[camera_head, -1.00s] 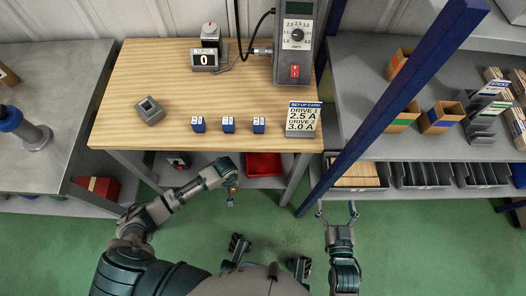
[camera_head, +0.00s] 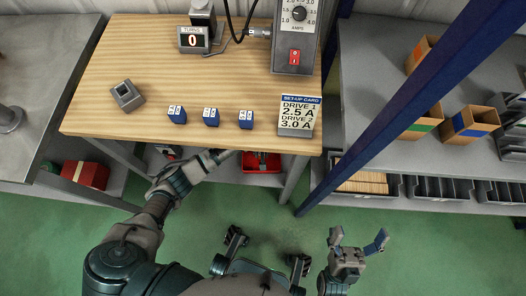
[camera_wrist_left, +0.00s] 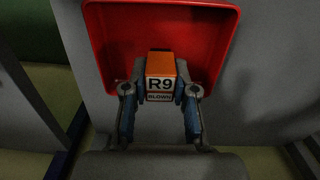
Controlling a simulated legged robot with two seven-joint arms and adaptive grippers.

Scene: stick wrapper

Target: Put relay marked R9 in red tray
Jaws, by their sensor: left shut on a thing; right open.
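The relay marked R9 (camera_wrist_left: 160,84) has an orange top and a white label reading R9 and BLOWN. It shows in the left wrist view between the fingers of my left gripper (camera_wrist_left: 160,92), which is shut on it. The red tray (camera_wrist_left: 222,40) lies behind and around the relay in that view; whether the relay touches its floor I cannot tell. In the head view the red tray (camera_head: 272,168) is on the shelf under the wooden table, and my left arm reaches in there. My right gripper (camera_head: 360,240) is open and empty over the green floor.
The wooden table (camera_head: 180,60) carries several blue relays (camera_head: 211,117), a grey socket block (camera_head: 127,96), a set-up card (camera_head: 298,115), a turns counter (camera_head: 193,41) and a power unit (camera_head: 296,45). A blue post (camera_head: 410,110) stands at the right. A red box (camera_head: 88,175) is at left.

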